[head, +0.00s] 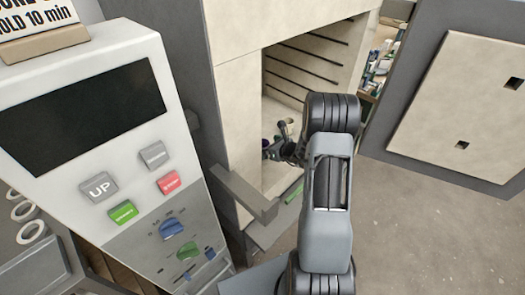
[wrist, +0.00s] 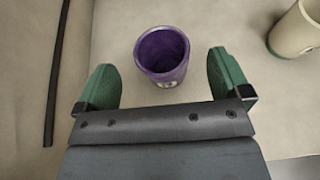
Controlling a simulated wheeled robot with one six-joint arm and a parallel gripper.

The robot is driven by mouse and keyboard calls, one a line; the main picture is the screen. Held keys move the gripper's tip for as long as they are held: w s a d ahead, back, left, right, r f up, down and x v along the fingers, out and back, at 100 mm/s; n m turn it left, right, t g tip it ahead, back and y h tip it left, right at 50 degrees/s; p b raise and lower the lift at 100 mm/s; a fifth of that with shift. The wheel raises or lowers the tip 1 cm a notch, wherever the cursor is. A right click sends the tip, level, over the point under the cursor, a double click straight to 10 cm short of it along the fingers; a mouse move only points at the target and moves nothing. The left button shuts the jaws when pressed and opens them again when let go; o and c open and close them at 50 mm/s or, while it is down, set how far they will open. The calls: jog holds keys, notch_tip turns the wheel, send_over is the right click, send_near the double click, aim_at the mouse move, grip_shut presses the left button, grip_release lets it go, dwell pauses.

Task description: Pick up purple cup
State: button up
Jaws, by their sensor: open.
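The purple cup (wrist: 163,80) stands upright in the wrist view on a pale surface, its open mouth facing the camera. My gripper (wrist: 162,75) is open, with one green fingertip to the left of the cup and one to the right. There is a gap between each finger and the cup, and I see no contact. In the head view, my gripper (head: 284,143) reaches into the pale-walled kiln opening. The arm hides part of it there, and a small bit of purple (head: 266,143) shows beside it.
A beige cup with a green base (wrist: 297,30) stands at the right in the wrist view. A dark rod (wrist: 57,75) runs along the left. In the head view, the kiln's control panel (head: 105,130) is at left and its open door (head: 455,95) at right.

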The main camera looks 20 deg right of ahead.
jog(key=shift+f+p+x, duration=0.2)
jog(key=shift+p+x, duration=0.15)
jog(key=shift+x, duration=2)
jog(key=shift+s, duration=0.1)
jog(key=c, duration=1.1)
